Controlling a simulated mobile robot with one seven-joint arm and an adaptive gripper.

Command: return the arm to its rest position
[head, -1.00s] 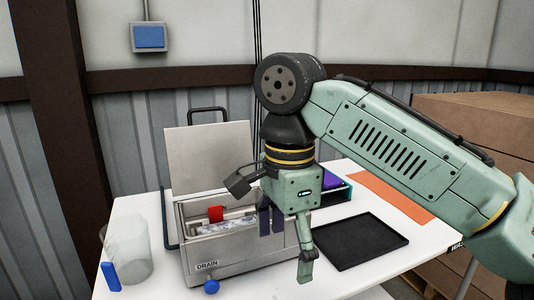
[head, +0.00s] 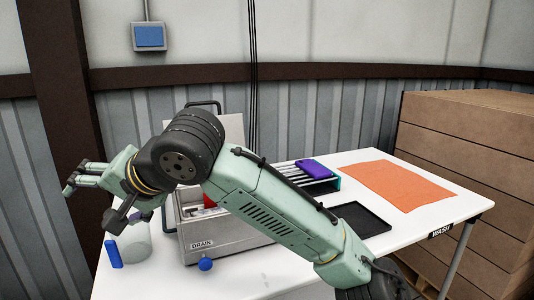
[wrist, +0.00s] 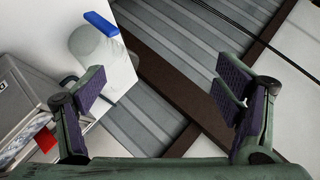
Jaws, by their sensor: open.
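My gripper (head: 82,179) is at the far left in the head view, pointing left, in the air above and beyond the table's left end. In the wrist view my gripper (wrist: 162,95) shows its two fingers wide apart with nothing between them. My arm crosses the head view from the lower right and hides part of the metal bath marked DRAIN (head: 205,246). The bath's blue knob (head: 205,264) shows at its front. The bath also shows at the left of the wrist view (wrist: 22,110), with a red thing (wrist: 45,140) in it.
A clear beaker (head: 138,243) with a blue handle (head: 114,254) stands near the gripper, partly hidden. A rack with a purple item (head: 314,169), a black tray (head: 360,219) and an orange mat (head: 398,184) lie on the white table (head: 245,285). Stacked cartons (head: 465,150) stand right.

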